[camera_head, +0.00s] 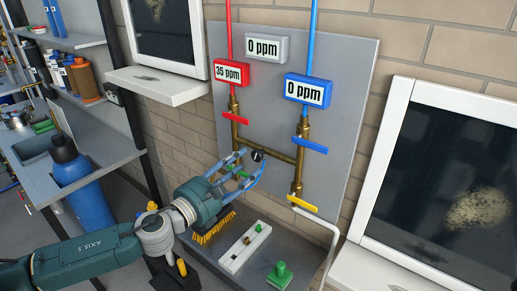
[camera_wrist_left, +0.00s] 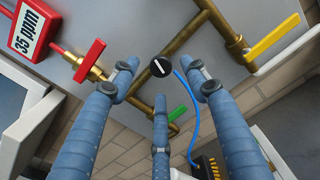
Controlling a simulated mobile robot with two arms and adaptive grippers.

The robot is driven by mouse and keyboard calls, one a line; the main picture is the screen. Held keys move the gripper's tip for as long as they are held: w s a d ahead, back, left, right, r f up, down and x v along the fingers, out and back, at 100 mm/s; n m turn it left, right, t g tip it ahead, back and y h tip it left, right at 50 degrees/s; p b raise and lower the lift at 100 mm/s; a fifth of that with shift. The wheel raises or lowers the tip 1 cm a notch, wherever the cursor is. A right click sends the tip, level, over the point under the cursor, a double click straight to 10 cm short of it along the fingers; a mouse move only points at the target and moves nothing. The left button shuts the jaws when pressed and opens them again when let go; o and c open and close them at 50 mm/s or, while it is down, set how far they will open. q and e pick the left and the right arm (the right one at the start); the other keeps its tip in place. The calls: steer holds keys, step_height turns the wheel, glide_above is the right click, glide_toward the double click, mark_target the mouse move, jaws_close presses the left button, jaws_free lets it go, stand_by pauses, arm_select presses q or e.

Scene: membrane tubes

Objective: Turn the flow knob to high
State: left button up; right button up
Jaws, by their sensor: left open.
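The flow knob (camera_head: 257,155) is a small round black dial with a white pointer mark, set on the brass pipes of the grey panel (camera_head: 350,75). In the left wrist view the knob (camera_wrist_left: 161,67) sits just beyond my fingertips, roughly centred between them, its white mark slanted. My left gripper (camera_head: 248,164) is open, its blue fingers spread in front of the knob. In the left wrist view the open left gripper (camera_wrist_left: 166,84) holds nothing; contact with the knob cannot be told. Any printed low or high marking is not legible. My right gripper is not in view.
Near the knob are a red valve handle (camera_head: 235,118), a blue handle (camera_head: 310,145), a yellow handle (camera_head: 302,203) and a green handle (camera_wrist_left: 177,114). A blue cable (camera_wrist_left: 185,110) hangs by the fingers. A brush (camera_head: 214,228) and white rack (camera_head: 245,250) lie below.

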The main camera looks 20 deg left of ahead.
mark_target(256, 156)
arm_select(q)
steer(key=p+x, duration=0.1)
steer(key=x, duration=0.3)
steer(key=shift+a+r, duration=0.1)
steer(key=shift+a, duration=0.05)
steer(key=x, duration=0.3)
steer(key=shift+w+f+p, duration=0.1)
steer(key=shift+f+p, duration=0.15)
steer(key=shift+p, duration=0.15)
steer(key=shift+w, duration=0.1)
steer(key=shift+f, duration=0.1)
steer(key=c, duration=1.1)
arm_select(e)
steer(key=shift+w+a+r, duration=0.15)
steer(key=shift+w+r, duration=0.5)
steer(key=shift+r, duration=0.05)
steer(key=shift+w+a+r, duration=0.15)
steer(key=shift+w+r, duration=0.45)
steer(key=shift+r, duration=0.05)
